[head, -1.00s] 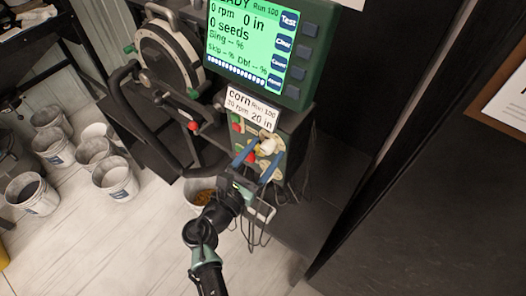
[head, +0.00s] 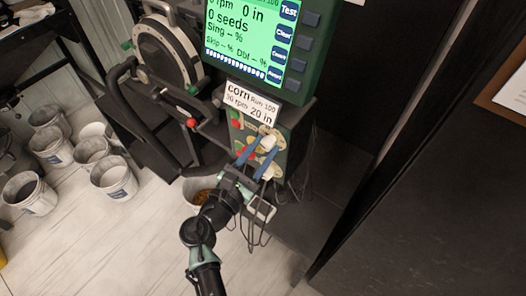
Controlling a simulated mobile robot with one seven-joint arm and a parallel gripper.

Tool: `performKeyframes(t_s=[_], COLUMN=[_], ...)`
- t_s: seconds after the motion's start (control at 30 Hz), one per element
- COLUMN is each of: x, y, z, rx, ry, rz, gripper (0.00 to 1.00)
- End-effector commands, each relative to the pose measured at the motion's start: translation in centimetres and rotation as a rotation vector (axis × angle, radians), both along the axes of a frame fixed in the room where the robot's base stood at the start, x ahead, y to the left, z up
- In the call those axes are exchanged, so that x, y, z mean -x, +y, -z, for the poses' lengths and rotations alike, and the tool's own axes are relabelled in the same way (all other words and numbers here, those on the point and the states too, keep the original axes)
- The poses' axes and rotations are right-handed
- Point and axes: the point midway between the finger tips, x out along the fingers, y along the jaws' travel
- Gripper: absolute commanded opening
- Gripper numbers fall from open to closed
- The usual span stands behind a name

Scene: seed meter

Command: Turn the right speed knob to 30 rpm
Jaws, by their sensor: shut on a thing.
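The meter's control box (head: 291,133) stands below the screen, with a pale round dial plate and a whitish speed knob (head: 268,143) on its front. My gripper (head: 265,146) reaches up from below, its two blue fingers shut on this knob from either side. The fingers hide part of the knob and dial, so the pointer and scale cannot be read. The green screen (head: 243,38) shows "rpm", "0 in" and "0 seeds"; its top is cut off. A card (head: 251,102) below it reads corn, 30 rpm, 20 in.
Red and green buttons (head: 237,122) sit left of the dial. A black frame with a red-tipped lever (head: 191,122) stands to the left. A bucket (head: 201,191) is under the meter, and several buckets (head: 114,178) stand on the floor at left. A dark panel (head: 430,190) is at right.

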Motion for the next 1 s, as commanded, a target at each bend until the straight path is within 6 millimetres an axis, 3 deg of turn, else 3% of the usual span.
performKeyframes(t_s=[0.6, 1.0], x=[-0.06, -0.09], y=[0.20, 0.24], z=[0.56, 0.23], rx=[-0.420, -0.555], ry=[-0.306, -0.402], rz=[-0.002, -0.002], gripper=[0.00, 0.00])
